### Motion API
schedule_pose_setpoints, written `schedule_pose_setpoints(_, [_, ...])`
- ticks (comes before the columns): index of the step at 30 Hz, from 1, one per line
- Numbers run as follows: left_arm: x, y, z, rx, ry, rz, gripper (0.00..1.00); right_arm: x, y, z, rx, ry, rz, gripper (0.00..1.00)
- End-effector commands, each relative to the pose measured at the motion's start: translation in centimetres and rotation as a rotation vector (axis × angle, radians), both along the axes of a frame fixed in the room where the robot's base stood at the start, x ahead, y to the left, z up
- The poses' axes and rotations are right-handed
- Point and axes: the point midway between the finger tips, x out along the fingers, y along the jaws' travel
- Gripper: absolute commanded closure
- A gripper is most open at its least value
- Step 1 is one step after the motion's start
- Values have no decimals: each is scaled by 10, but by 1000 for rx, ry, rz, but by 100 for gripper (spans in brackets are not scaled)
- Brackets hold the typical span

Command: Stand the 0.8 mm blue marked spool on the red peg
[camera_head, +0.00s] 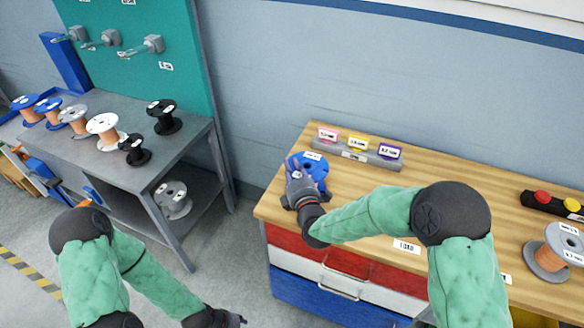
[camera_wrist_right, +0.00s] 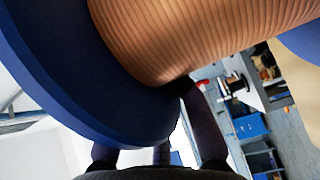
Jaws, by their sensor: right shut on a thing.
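A blue-flanged spool (camera_head: 316,168) with a white label is at the left end of the wooden bench (camera_head: 440,205). My right gripper (camera_head: 297,178) is shut on it. In the right wrist view the spool's copper winding (camera_wrist_right: 190,35) and blue flange (camera_wrist_right: 70,95) fill the upper part, close to the fingers. I cannot tell whether the spool touches the bench, and its size marking is not legible. I cannot make out a red peg. My left gripper (camera_head: 236,319) is low at the bottom edge, away from the bench; its jaws are too small to read.
A grey rack (camera_head: 345,151) with pink, yellow and purple labelled pieces stands behind the spool. A black box (camera_head: 545,204) with red and yellow buttons and another copper spool (camera_head: 552,252) are at right. A grey table (camera_head: 85,150) at left holds several spools. The bench middle is mostly clear.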

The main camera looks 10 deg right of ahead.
Motion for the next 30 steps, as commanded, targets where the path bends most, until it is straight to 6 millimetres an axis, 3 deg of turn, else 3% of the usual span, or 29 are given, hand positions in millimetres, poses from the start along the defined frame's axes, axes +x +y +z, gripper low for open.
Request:
schedule_pose_setpoints(5, [0, 0, 0, 0, 0, 0, 60, -3, 1, -8, -1, 18, 2, 100])
schedule_pose_setpoints(6, [0, 0, 0, 0, 0, 0, 60, -3, 1, -9, -1, 19, 2, 74])
schedule_pose_setpoints(8, [0, 0, 0, 0, 0, 0, 60, -3, 1, -9, -1, 20, 2, 57])
schedule_pose_setpoints(9, [0, 0, 0, 0, 0, 0, 60, -3, 1, -9, -1, 20, 3, 55])
schedule_pose_setpoints(22, [0, 0, 0, 0, 0, 0, 60, -9, 0, -8, 1, 18, 2, 55])
schedule_pose_setpoints(30, [0, 0, 0, 0, 0, 0, 60, -52, -4, -5, 0, 16, 2, 55])
